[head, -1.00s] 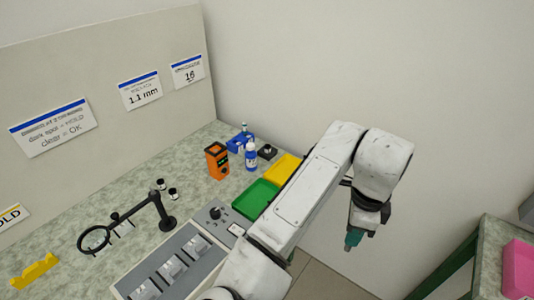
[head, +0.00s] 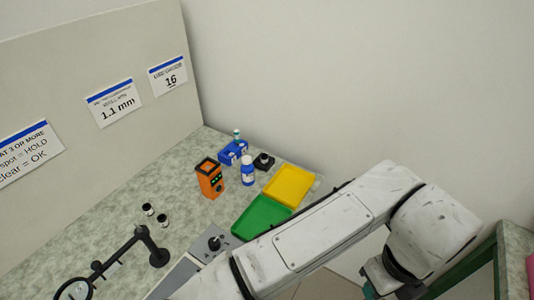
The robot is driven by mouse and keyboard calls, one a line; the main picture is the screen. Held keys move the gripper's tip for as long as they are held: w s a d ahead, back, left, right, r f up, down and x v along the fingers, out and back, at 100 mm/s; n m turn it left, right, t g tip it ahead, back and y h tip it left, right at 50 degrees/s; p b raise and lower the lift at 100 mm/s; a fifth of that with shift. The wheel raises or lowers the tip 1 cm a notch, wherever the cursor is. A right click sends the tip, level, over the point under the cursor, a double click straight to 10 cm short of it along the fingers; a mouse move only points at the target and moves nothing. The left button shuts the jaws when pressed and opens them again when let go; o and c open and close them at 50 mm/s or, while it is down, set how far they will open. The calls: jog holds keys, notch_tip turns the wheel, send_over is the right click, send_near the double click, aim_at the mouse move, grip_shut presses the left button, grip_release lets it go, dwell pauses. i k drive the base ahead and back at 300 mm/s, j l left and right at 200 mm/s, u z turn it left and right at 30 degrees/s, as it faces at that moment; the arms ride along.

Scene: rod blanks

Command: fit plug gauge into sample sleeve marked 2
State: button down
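Two small dark cylinders with pale tops, perhaps the sample sleeves, stand on the speckled bench: one (head: 148,209) and, just right of it, another (head: 162,219). No number can be read on either. A blue block (head: 228,156) at the back of the bench holds a small upright piece with a teal top (head: 237,135); I cannot tell whether this is the plug gauge. My gripper (head: 372,290) is at the bottom edge, off the bench's right side and far from these things.
An orange device (head: 210,179), a blue-and-white bottle (head: 247,171) and a black fixture (head: 264,161) stand near the back. Green (head: 261,217) and yellow (head: 289,185) trays lie beside my arm. A black ring-ended stand (head: 158,256) is at lower left. Another bench (head: 518,246) is at right.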

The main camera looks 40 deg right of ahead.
aim_at(265, 164)
jog(key=i+l, duration=0.15)
jog(key=i, duration=0.35)
jog(key=i+l, duration=0.15)
jog(key=i, duration=0.35)
jog(key=i+l, duration=0.15)
jog(key=i, duration=0.35)
